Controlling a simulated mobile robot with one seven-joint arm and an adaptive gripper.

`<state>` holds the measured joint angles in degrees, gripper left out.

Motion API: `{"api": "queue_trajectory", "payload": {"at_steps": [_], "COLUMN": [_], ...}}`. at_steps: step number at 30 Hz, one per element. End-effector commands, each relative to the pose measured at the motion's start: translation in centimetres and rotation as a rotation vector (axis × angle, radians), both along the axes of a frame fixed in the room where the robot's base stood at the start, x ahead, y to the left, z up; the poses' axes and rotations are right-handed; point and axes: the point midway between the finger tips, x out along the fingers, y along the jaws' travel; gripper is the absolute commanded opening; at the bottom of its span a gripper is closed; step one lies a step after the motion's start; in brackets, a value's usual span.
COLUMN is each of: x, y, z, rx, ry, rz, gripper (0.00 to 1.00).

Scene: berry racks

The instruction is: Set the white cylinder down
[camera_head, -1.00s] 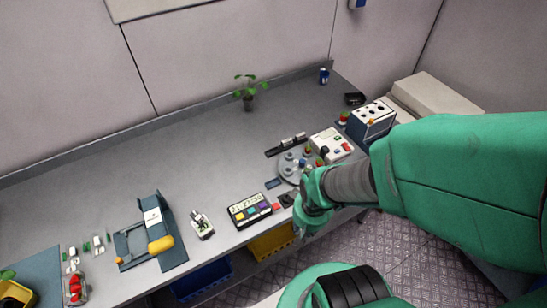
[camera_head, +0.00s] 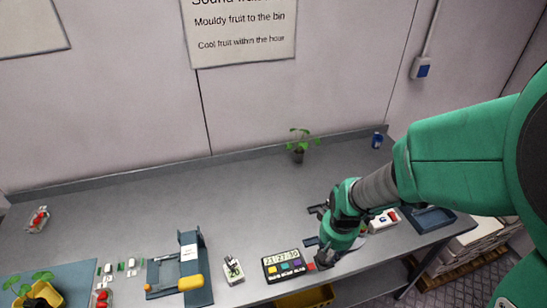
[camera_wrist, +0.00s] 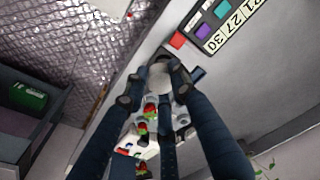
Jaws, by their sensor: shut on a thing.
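My gripper (camera_head: 326,258) is over the front edge of the bench, just right of the timer with coloured buttons. In the wrist view, the dark fingers of my gripper (camera_wrist: 157,84) are closed around a pale, whitish piece, the white cylinder (camera_wrist: 159,73). Only part of it shows between the fingertips, and its lower end is hidden, so I cannot tell whether it touches the bench. In the head view my gripper and arm hide it.
The timer (camera_head: 284,266) shows also in the wrist view (camera_wrist: 225,25). A red button (camera_wrist: 178,40) lies beside it. Round items and a white device (camera_wrist: 140,147) are behind my fingers. A blue-grey stand (camera_head: 190,270) and a potted plant (camera_head: 299,152) are on the bench.

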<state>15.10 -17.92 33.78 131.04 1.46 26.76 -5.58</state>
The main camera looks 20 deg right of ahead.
Motion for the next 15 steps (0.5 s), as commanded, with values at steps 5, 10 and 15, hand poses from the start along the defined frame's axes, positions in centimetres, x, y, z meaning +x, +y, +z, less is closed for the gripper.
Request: {"api": "queue_trajectory", "payload": {"at_steps": [5,10,15], "x": [3.8,7.4,10.9], "y": [-0.5,-0.9,-1.3], "z": [0.7,1.3,1.5], "rx": [0.002,0.002,0.004], "ry": [0.005,0.006,0.009], "rz": [0.002,0.006,0.007], "gripper": [0.00,0.00,0.00]}}
